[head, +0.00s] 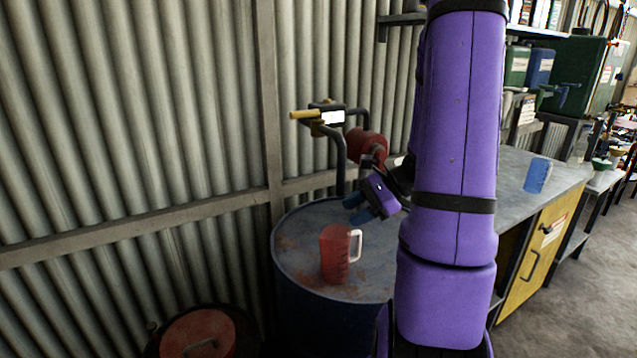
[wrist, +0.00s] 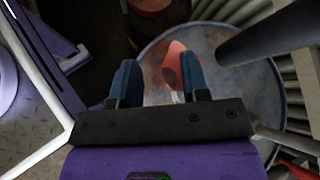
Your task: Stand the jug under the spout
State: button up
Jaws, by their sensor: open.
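A red jug (head: 335,253) with a pale handle stands upright on a rusty blue drum (head: 300,222). My gripper (head: 357,208) is open, above and a little right of the jug in the head view, apart from it. In the wrist view the jug (wrist: 175,62) shows beyond and between my blue fingers (wrist: 161,80), its handle towards me. Nothing is held. A dark pipe (head: 339,165) rises behind the jug to a valve with a yellow lever (head: 304,114). A red rounded part (head: 367,147) is beside it. I cannot tell clearly where a spout's mouth is.
A blue jug (head: 537,175) stands on the grey bench (head: 515,160) at right. A green tank (head: 575,75) with taps stands behind it. A red-lidded container (head: 198,333) is at lower left. The corrugated wall (head: 130,120) is close behind the drum. The dark pipe (wrist: 265,38) crosses the wrist view's upper right.

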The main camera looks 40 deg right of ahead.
jog(key=s+a+r+n+g+h, duration=0.1)
jog(key=a+r+n+g+h, duration=0.15)
jog(key=a+r+n, duration=0.35)
jog(key=s+a+r+n+g+h, duration=0.1)
jog(key=a+r+n+g, duration=0.3)
jog(key=a, duration=0.5)
jog(key=s+a+r+n+t+h, duration=0.4)
jog(key=s+a+r+n, duration=0.3)
jog(key=n, duration=0.4)
jog(key=shift+s+a+r+n+t+h, duration=0.25)
jog(key=shift+s+r+n+t+h, duration=0.15)
jog(key=shift+r, duration=0.2)
jog(key=shift+o, duration=0.3)
